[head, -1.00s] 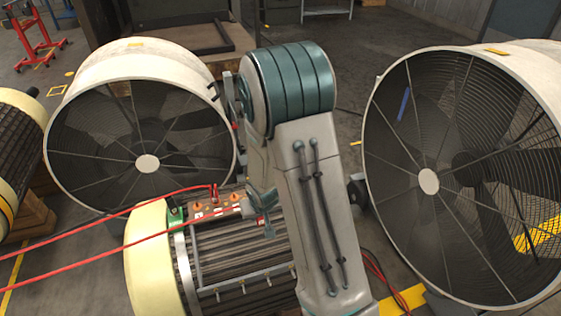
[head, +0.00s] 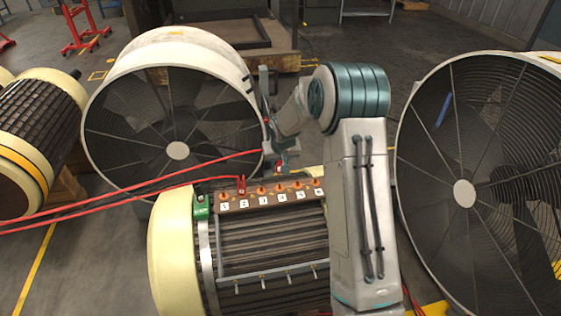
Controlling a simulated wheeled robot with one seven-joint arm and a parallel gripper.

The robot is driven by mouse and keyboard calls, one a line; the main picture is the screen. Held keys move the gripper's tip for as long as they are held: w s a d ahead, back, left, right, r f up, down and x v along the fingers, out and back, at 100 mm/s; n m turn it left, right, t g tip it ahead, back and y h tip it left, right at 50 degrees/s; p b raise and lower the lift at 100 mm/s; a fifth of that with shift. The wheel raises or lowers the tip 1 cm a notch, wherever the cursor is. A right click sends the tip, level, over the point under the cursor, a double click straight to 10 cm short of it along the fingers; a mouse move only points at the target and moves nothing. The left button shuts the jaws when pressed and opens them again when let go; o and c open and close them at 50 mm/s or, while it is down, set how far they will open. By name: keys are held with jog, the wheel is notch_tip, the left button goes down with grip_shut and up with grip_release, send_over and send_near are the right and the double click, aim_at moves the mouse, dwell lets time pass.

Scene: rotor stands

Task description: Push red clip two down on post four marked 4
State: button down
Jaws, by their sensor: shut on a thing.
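The brown terminal board (head: 271,202) lies on top of the motor in the middle of the head view, with orange posts and white number labels. Post four (head: 280,188) stands above the label marked 4. My gripper (head: 281,160) is above the board, close over post four. It is shut on red clip two (head: 279,168), of which only a small red part shows below the fingers. A red cable runs from the left to the gripper. Another red clip (head: 241,184) sits on the post marked 2. I cannot tell whether the held clip touches post four.
A green block (head: 202,207) sits at the board's left end. Large fans stand at the left (head: 177,120) and right (head: 465,160). Another rotor (head: 40,130) lies at far left. My arm hides part of the motor's right side.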

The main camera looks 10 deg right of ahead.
jog(key=shift+f+b, duration=2.25)
jog(key=shift+f, duration=1.25)
jog(key=shift+f+b, duration=0.45)
jog(key=c, duration=1.1)
grip_release()
jog(key=v, duration=1.3)
jog(key=s+r+p, duration=0.5)
jog(key=s+r, duration=0.8)
jog(key=s, duration=0.4)
jog(key=s+r+g+p, duration=0.1)
jog(key=s+r+p, duration=0.2)
jog(key=s, duration=1.2)
jog(key=shift+s+r+g, duration=0.2)
jog(key=shift+r+g, duration=0.05)
jog(key=shift+g, duration=0.15)
